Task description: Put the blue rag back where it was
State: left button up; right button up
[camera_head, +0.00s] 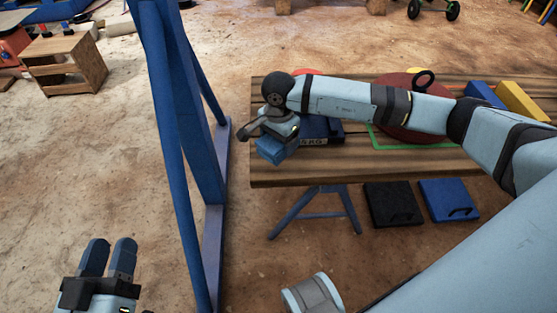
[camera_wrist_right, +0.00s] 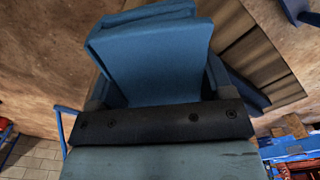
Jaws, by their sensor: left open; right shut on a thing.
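The blue rag (camera_head: 272,150) is a folded blue cloth in my right gripper (camera_head: 274,138). In the head view it overlaps the left end of the wooden table (camera_head: 300,172); its height above the top is hard to tell. In the right wrist view the folded rag (camera_wrist_right: 160,55) fills the space between the fingers, which are shut on it. Brown floor shows behind it, with table planks to its right. My left gripper (camera_head: 108,260) is open and empty, low at the bottom left, far from the table.
A dark blue block with white lettering (camera_head: 318,133) sits right beside the rag. A red disc (camera_head: 400,120), a blue block (camera_head: 484,94) and a yellow block (camera_head: 522,100) lie farther right. A blue frame (camera_head: 190,150) stands left of the table. Black (camera_head: 392,205) and blue (camera_head: 449,197) cases lie below.

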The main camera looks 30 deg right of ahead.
notch_tip(320, 180, down, 7)
jog(key=shift+r+b, duration=0.15)
jog(key=shift+b, duration=0.85)
pick_arm(q)
notch_tip(320, 180, down, 3)
jog(key=shift+d+f+g, duration=0.1)
jog(key=shift+d+g, duration=0.05)
jog(key=shift+g, duration=0.45)
pick_arm(e)
jog(key=o, duration=0.8)
jog(key=shift+o, duration=0.2)
